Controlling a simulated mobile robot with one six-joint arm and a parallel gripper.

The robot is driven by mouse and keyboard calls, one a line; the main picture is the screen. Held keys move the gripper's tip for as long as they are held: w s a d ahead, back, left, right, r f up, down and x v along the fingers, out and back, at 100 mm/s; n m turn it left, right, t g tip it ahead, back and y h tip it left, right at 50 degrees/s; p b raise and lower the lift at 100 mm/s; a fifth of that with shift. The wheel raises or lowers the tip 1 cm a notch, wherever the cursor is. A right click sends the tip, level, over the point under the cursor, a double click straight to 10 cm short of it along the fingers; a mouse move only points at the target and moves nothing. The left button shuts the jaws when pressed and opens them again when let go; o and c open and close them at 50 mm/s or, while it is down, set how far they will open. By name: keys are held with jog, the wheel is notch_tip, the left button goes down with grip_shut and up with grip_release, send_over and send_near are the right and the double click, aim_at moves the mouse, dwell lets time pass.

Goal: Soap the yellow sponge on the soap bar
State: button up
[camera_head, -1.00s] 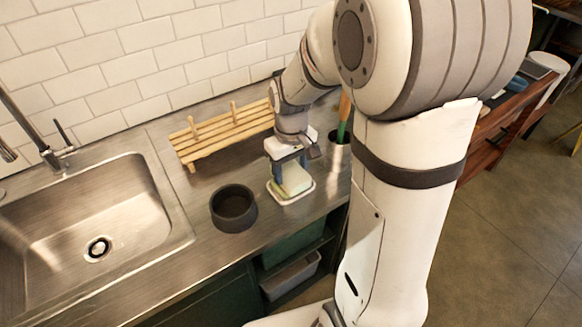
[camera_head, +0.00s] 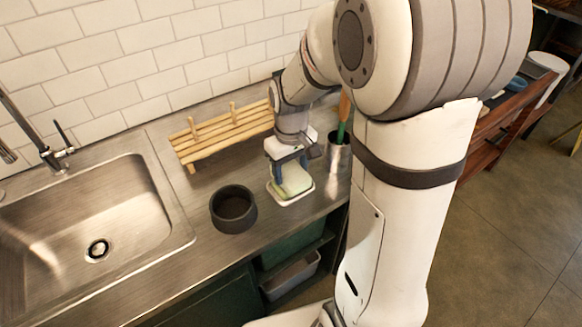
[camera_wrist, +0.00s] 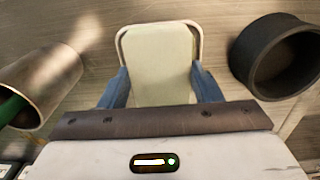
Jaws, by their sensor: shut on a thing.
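My gripper (camera_head: 288,167) is shut on a pale yellow sponge (camera_head: 293,180), over a white dish (camera_head: 301,197) on the steel counter. In the wrist view my gripper's blue fingers (camera_wrist: 160,88) press on both sides of the sponge (camera_wrist: 159,62). The white dish rim (camera_wrist: 121,33) shows around the sponge's far end. I cannot make out the soap bar apart from the sponge; the sponge covers most of the dish. Whether the sponge touches what lies under it is hard to tell.
A dark round bowl (camera_head: 233,210) stands left of the dish; the sink (camera_head: 88,215) is farther left. A wooden slatted rack (camera_head: 222,136) is behind. A metal cup (camera_head: 338,158) with a green-handled tool stands to the right, close to my gripper.

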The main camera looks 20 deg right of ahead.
aim_at(291, 173)
jog(key=shift+r+p, duration=2.3)
jog(key=shift+r, duration=1.05)
